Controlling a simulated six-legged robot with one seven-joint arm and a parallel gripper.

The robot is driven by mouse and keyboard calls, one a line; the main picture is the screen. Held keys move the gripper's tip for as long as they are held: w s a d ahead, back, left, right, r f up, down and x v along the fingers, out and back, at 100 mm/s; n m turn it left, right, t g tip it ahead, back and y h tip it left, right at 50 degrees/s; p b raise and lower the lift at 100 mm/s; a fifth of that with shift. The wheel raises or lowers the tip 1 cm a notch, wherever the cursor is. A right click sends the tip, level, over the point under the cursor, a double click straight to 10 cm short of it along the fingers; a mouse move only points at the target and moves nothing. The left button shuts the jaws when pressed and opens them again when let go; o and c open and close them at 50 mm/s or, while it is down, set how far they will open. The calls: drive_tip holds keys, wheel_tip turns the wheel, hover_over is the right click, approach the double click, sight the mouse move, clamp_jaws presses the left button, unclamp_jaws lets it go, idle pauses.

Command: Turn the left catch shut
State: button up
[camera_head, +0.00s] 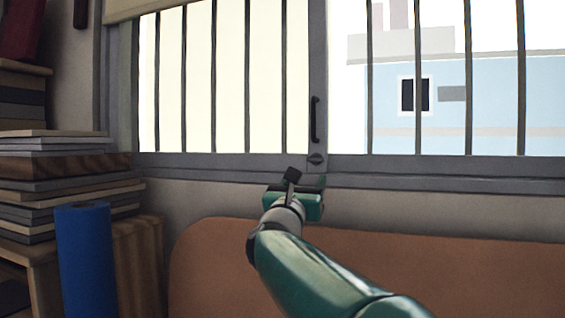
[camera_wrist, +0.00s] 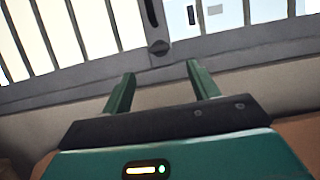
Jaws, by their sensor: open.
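My gripper (camera_head: 306,180) is green, just below and slightly left of the catch in the head view. In the wrist view its two fingers (camera_wrist: 160,82) stand apart with nothing between them. The fingers do not appear to touch the catch. I cannot tell which way the catch is turned. No second catch shows.
Dark vertical bars (camera_head: 212,80) cross the window, with a grey sill (camera_head: 230,168) beneath. A brown padded backrest (camera_head: 215,255) stands below the sill. Stacked books (camera_head: 70,185) and a blue roll (camera_head: 85,255) are at the left. The wall strip around my gripper is clear.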

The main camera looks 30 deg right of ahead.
sight(314, 160)
drive_tip(key=x, duration=1.1)
drive_tip(key=shift+a, duration=0.15)
drive_tip(key=c, duration=1)
